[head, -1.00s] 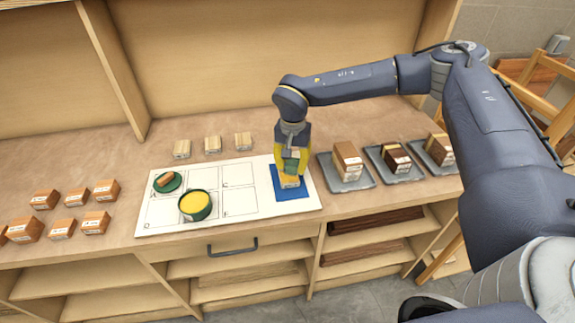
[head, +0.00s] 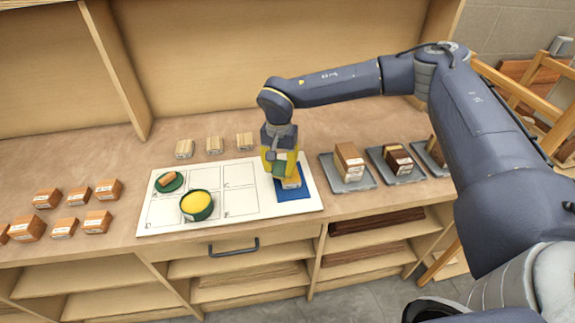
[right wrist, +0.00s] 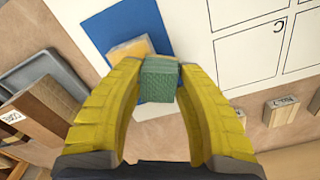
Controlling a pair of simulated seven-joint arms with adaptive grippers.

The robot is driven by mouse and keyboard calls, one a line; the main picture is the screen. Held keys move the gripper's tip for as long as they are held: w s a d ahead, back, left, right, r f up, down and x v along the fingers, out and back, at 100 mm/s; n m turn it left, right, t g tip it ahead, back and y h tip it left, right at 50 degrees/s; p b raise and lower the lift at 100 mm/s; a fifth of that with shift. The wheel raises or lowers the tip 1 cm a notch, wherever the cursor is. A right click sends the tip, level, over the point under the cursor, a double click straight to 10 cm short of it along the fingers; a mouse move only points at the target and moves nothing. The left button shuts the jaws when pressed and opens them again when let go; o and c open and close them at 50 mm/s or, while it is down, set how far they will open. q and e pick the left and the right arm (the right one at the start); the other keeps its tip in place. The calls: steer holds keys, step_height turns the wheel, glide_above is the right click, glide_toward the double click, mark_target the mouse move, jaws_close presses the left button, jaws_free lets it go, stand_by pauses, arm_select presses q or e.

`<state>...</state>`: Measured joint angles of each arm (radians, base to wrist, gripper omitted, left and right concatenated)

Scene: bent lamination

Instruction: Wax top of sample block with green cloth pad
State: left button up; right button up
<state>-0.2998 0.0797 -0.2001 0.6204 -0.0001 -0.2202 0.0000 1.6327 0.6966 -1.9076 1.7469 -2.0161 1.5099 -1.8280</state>
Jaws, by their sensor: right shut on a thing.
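My right gripper (head: 279,170) is shut on the green cloth pad, which shows best between its yellow fingertips (right wrist: 158,95) in the right wrist view as a textured green block (right wrist: 157,78). The pale sample block (head: 292,183) lies on the blue mat (head: 296,195) at the right end of the white board. In the right wrist view the sample block (right wrist: 128,49) lies just beyond the pad, partly hidden by it. In the head view the pad is at the block's left side; I cannot tell if they touch. My left gripper is not in view.
The white board (head: 240,205) also holds a yellow-filled green pot (head: 196,204) and a green dish (head: 169,182). Grey trays (head: 350,184) with wood blocks stand to the right. Pale blocks (head: 214,145) line the back; brown blocks (head: 97,221) sit at the left.

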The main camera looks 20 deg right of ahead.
steer(key=shift+w+a+r, duration=0.1)
steer(key=shift+a+r, duration=0.05)
steer(key=shift+a, duration=0.2)
steer(key=shift+d+r, duration=0.1)
steer(key=shift+r, duration=3.75)
